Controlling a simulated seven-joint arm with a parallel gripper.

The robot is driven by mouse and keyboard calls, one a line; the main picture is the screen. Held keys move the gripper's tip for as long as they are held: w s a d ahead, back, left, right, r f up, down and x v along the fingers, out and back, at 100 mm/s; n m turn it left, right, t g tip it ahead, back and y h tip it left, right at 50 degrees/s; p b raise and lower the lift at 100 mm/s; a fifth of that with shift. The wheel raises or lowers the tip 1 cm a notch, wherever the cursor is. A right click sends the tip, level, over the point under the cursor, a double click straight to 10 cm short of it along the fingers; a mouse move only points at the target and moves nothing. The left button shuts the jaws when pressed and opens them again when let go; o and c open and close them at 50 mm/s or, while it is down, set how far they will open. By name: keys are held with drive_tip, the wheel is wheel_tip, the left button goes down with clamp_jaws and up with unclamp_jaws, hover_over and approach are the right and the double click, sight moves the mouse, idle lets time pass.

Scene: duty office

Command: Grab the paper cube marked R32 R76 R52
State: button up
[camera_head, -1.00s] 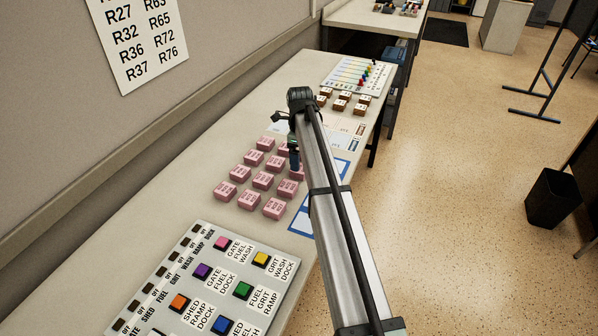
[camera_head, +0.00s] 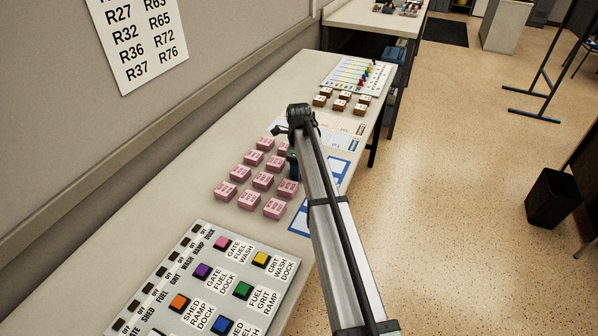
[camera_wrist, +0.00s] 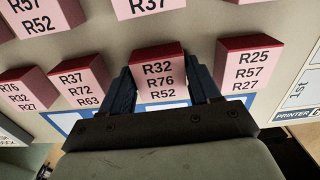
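The pink paper cube marked R32 R76 R52 (camera_wrist: 160,80) is at the middle of the wrist view, its label facing the camera and its top dark red. My gripper (camera_wrist: 161,88) has one blue finger on each side of it. I see almost no gap between fingers and cube, but cannot tell whether they press on it.
A cube marked R25 R57 R27 (camera_wrist: 247,75) stands close to the right finger, and one marked R37 R72 R63 (camera_wrist: 84,86) to the left. More cubes stand behind. A button panel (camera_head: 165,265) lies nearer, brown blocks (camera_head: 341,104) farther along the desk (camera_head: 190,170).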

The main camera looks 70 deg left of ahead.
drive_tip(key=c, duration=0.6)
drive_tip(key=shift+c, duration=0.2)
